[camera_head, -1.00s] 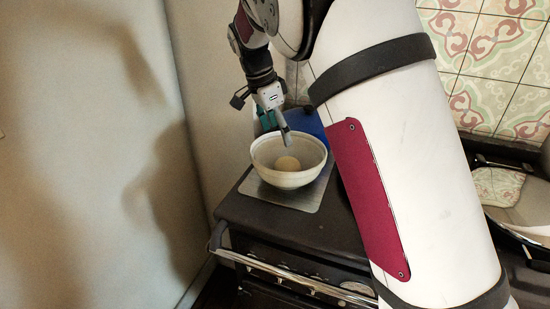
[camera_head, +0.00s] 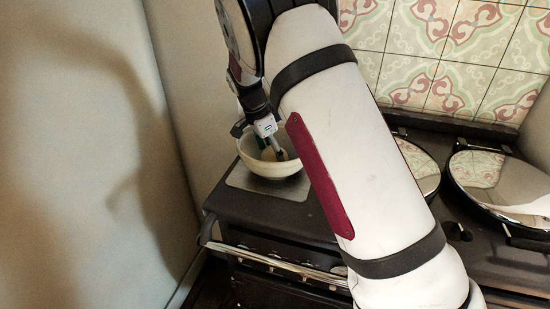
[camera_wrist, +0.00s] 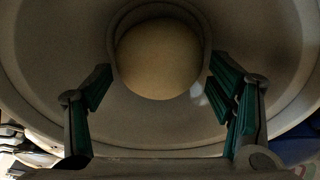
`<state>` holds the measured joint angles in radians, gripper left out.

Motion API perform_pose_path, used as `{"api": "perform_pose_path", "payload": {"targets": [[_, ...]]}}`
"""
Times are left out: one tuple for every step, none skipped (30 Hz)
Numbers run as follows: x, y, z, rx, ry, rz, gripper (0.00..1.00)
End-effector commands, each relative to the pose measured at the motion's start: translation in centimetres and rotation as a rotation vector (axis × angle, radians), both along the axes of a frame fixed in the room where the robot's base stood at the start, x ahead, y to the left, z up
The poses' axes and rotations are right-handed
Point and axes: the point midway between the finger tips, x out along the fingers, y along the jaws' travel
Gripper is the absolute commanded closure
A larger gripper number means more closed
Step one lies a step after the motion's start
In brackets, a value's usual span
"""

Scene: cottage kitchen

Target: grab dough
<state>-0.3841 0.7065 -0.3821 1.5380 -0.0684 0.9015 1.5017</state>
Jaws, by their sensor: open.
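The dough (camera_wrist: 158,60) is a pale round ball at the bottom of a cream bowl (camera_wrist: 150,128), seen from above in the wrist view. In the head view the bowl (camera_head: 262,170) stands upright on a flat grey plate, and a bit of the dough (camera_head: 268,155) shows inside. My gripper (camera_wrist: 160,78) is open, its green-padded fingers reaching down inside the bowl. One finger is on each side of the dough. I cannot tell whether either finger touches it. In the head view my gripper (camera_head: 282,156) is partly hidden by the bowl.
The grey plate (camera_head: 240,180) lies on a dark stove (camera_head: 290,216) with a chrome rail (camera_head: 270,262) along its front. Round shiny lids (camera_head: 490,180) are on the right. A plain wall (camera_head: 80,150) is close on the left, and a tiled wall (camera_head: 450,50) is behind.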

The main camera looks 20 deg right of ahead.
Motion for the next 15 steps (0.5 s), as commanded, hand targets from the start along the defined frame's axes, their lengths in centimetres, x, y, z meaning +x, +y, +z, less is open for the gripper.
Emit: {"api": "perform_pose_path", "payload": {"targets": [[-0.1, -0.4, -0.7, -0.001, 0.003, -0.002, 0.24], [0.0, -0.5, -1.1, -0.001, 0.003, -0.002, 0.24], [0.0, -0.6, -1.5, 0.0, 0.002, -0.002, 0.24], [0.0, -0.7, -1.8, 0.0, 0.002, -0.002, 0.24], [0.1, -0.7, -2.0, 0.0, 0.001, -0.001, 0.24], [0.1, -0.8, -2.2, 0.0, 0.001, -0.001, 0.24], [0.1, -0.8, -2.3, 0.0, 0.0, -0.001, 0.24], [0.1, -0.8, -2.4, 0.0, 0.0, -0.001, 0.24], [0.1, -0.8, -2.5, 0.0, -0.001, -0.001, 0.24], [0.1, -0.8, -2.5, 0.0, -0.001, -0.001, 0.24], [0.2, -0.8, -2.5, 0.0, -0.001, -0.001, 0.24], [0.2, -0.8, -2.4, 0.0, -0.001, -0.001, 0.24], [0.1, -0.8, -2.4, 0.0, -0.001, -0.001, 0.24], [0.1, -0.8, -2.4, 0.0, -0.001, -0.001, 0.24], [0.1, -0.8, -2.4, 0.0, -0.001, -0.001, 0.34]]}}
